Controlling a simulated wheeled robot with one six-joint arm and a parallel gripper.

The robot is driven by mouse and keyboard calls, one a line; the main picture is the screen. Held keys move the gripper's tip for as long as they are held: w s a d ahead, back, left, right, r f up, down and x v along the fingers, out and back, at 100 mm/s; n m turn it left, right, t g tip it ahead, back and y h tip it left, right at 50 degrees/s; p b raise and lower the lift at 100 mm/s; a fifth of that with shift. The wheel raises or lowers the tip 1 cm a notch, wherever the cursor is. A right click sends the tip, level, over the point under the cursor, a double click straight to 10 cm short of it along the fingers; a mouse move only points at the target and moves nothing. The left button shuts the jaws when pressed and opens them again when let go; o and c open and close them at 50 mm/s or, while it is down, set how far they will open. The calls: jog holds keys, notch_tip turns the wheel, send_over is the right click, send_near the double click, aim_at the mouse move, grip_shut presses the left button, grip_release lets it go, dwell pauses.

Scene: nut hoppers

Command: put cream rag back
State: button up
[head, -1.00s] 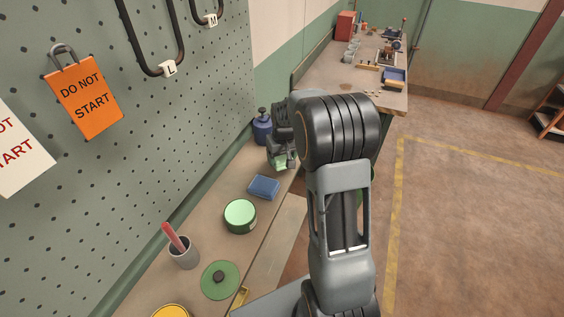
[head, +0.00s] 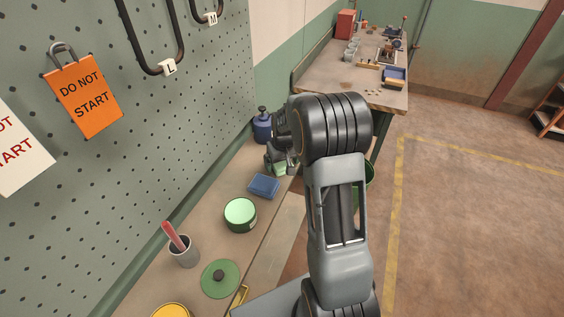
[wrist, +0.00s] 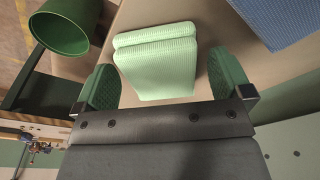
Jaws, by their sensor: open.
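No cream rag can be made out in these frames. A folded pale green cloth (wrist: 155,65) lies on the bench between my fingers in the wrist view. In the head view this pale green cloth (head: 281,169) is partly hidden by my gripper. My gripper (wrist: 166,82) is open, with one green-padded finger on either side of the cloth. Whether the pads touch it is hard to tell. In the head view my gripper (head: 282,163) is low over the far part of the narrow bench.
A folded blue cloth (head: 263,186) and a green tin (head: 240,214) stand nearer on the bench (head: 212,216). A blue pump bottle (head: 262,127) is by the pegboard wall. A green bin (wrist: 62,25) is beside the bench. A cup (head: 184,253) and green lid (head: 220,279) are nearer.

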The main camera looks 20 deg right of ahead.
aim_at(284, 165)
jog(key=shift+r, duration=0.1)
notch_tip(284, 165, up, 11)
jog(key=s, duration=0.1)
jog(key=s+a+r+t, duration=0.1)
jog(key=s+a, duration=0.4)
jog(key=s, duration=0.5)
jog(key=s+a+r+t, duration=0.1)
jog(key=s+a, duration=0.4)
jog(key=s, duration=0.5)
jog(key=shift+s+a+r+t+b, duration=0.2)
jog(key=shift+a+r+t+b, duration=0.1)
jog(key=shift+r+t, duration=0.1)
